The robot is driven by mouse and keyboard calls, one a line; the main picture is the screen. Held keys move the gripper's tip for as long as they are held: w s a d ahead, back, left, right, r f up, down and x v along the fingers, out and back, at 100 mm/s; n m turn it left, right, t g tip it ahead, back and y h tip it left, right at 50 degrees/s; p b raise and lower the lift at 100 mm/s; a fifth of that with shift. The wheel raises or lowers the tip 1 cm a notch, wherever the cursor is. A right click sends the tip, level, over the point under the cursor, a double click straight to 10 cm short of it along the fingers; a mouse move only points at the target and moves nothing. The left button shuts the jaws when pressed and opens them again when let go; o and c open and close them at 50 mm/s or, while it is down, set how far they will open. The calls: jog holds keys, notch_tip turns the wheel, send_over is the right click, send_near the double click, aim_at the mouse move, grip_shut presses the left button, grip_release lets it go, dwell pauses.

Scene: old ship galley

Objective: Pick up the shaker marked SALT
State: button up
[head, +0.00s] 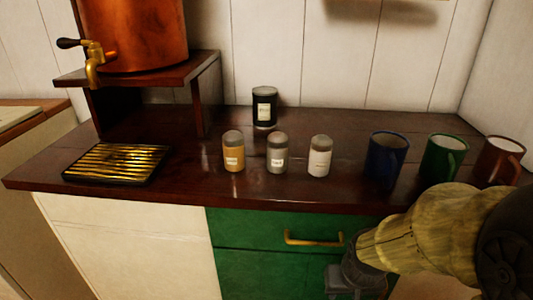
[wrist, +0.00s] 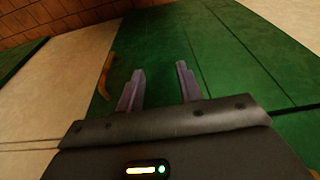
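Three small shakers with grey tops stand upright in a row on the dark wooden counter: a mustard one (head: 233,155), a grey one (head: 277,156) and a white one (head: 319,158). Each has a pale label, too small to read, so I cannot tell which is marked SALT. A black canister (head: 264,107) with a pale label stands behind them. My gripper (wrist: 160,86) is open and empty in the wrist view, its two fingers apart in front of the green cabinet front. In the head view it hangs below the counter edge, its fingers not clear.
Blue (head: 386,158), green (head: 443,157) and brown (head: 499,160) mugs stand right of the shakers. A drip tray with brass bars (head: 117,163) lies left, near a copper urn (head: 133,35) on a raised shelf. The green drawer has a brass handle (head: 313,240). Counter before the shakers is clear.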

jog(key=o, duration=0.5)
jog(key=shift+r, duration=0.2)
jog(key=shift+o, duration=1)
jog(key=w+p+v, duration=0.2)
jog(key=p+v, duration=0.8)
jog(key=p, duration=0.1)
jog(key=w+r+p+v, duration=0.1)
jog(key=w+p+v, duration=0.1)
jog(key=p+v, duration=0.8)
jog(key=shift+w+a+r+n+p, duration=0.2)
jog(key=shift+w+r+n+p, duration=0.1)
jog(key=shift+r+p, duration=0.1)
notch_tip(320, 180, up, 6)
jog(key=a+n+g+p, duration=0.1)
jog(key=a+n+p, duration=0.15)
jog(key=p, duration=0.55)
jog(key=w+a+r+n+t+h, duration=0.1)
jog(key=w+a+n+t+h, duration=0.1)
jog(key=a+n, duration=0.5)
jog(key=w+a+r+n+t+h, duration=0.1)
jog(key=a+n+t+h, duration=0.2)
jog(key=a+n, duration=0.4)
jog(key=w+a+r+n+t+h, duration=0.1)
jog(key=w+a+n+t+h, duration=0.1)
jog(key=a+n+t, duration=0.2)
jog(key=a+n, duration=0.3)
jog(key=n, duration=0.5)
jog(key=shift+w+r+t, duration=0.35)
jog(key=shift+r+t, duration=0.05)
jog(key=shift+n, duration=0.25)
